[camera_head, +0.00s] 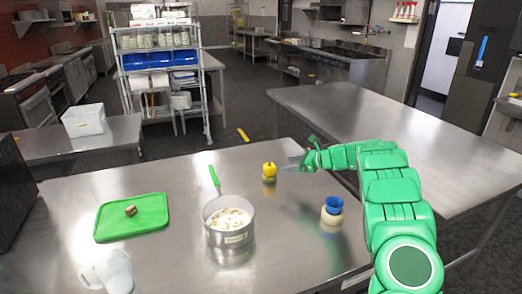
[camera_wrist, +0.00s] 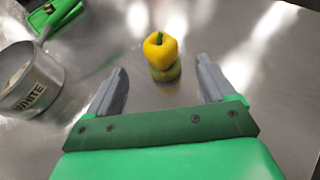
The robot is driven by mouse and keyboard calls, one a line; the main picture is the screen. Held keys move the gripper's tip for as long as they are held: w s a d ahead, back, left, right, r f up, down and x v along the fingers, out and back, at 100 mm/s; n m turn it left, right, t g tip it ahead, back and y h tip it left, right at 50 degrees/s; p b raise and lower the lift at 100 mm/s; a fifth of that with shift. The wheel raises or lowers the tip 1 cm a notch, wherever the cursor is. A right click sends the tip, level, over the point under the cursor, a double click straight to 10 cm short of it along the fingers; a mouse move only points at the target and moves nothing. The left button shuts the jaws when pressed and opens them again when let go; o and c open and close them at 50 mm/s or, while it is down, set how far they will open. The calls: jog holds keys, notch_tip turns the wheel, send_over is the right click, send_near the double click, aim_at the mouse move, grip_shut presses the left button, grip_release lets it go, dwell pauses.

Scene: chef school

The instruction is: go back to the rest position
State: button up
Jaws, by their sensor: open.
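My gripper (camera_wrist: 160,90) is open, with its two grey fingers spread apart and nothing between them. In the head view my green arm reaches in from the right, and the gripper (camera_head: 290,166) is just right of a yellow bell pepper (camera_head: 269,169). The yellow pepper also shows in the wrist view (camera_wrist: 160,48), ahead of the fingertips and apart from them. It rests on top of a small round olive-yellow item (camera_wrist: 166,72), whose kind I cannot tell.
A pot (camera_head: 229,222) with a green handle and pale contents stands left of the gripper. A green cutting board (camera_head: 152,223) holds a small brown piece. A second steel table (camera_head: 400,130) stands behind.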

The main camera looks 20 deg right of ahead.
jog(key=w+d+r+m+t+h, duration=0.2)
jog(key=w+r+m+t+h, duration=0.15)
jog(key=r+m, duration=0.4)
jog(key=w+d+r+m+t+h, duration=0.2)
jog(key=r+m+h, duration=0.3)
jog(key=r, duration=0.5)
jog(key=s+d+r+m+g+h, duration=0.1)
jog(key=s+r+m+g+h, duration=0.1)
jog(key=s+r+m+h, duration=0.85)
jog(key=s+a+f+m+g+y, duration=0.3)
jog(key=s+a+f+m+g, duration=0.2)
jog(key=s+a, duration=0.7)
jog(key=s+a+f+m+g+y, duration=0.3)
jog(key=s+a+f+m, duration=0.3)
jog(key=s, duration=1.7)
jog(key=s+a+f+m+g+y, duration=0.3)
jog(key=s+a+f+m+g, duration=0.3)
jog(key=s+a+m, duration=0.5)
jog(key=s+a, duration=0.7)
jog(key=shift+s+a+g+y, duration=0.2)
jog(key=shift+s+g+y, duration=0.1)
jog(key=shift+g, duration=0.05)
